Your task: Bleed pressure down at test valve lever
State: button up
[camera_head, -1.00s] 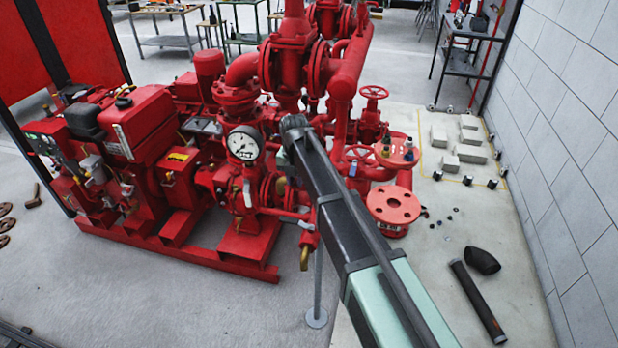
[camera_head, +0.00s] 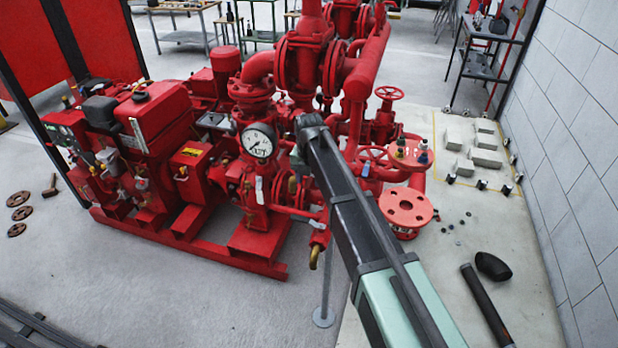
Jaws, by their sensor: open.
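The pressure gauge (camera_head: 258,142) on the red pump shows a white round dial; its reading is too small to tell. Below it hangs a small pale lever (camera_head: 259,190). Lower right, a small valve with a pale lever (camera_head: 317,224) sits above a brass outlet (camera_head: 314,258) pointing down. I cannot tell for sure which one is the test valve lever. My dark and pale green arm reaches from the bottom right to just right of the gauge. My gripper is hidden behind the arm and pump pipes, so its jaws and any contact do not show.
Red pipes with a handwheel (camera_head: 389,93) and an open flange (camera_head: 405,207) crowd the arm's right side. A thin floor stand (camera_head: 324,317) rises below the brass outlet. A black tube (camera_head: 487,306) lies on the floor at right.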

aim_at(309, 181)
notch_tip(309, 181, up, 11)
jog(key=p, duration=1)
jog(key=shift+f+p, duration=0.15)
jog(key=shift+p, duration=0.15)
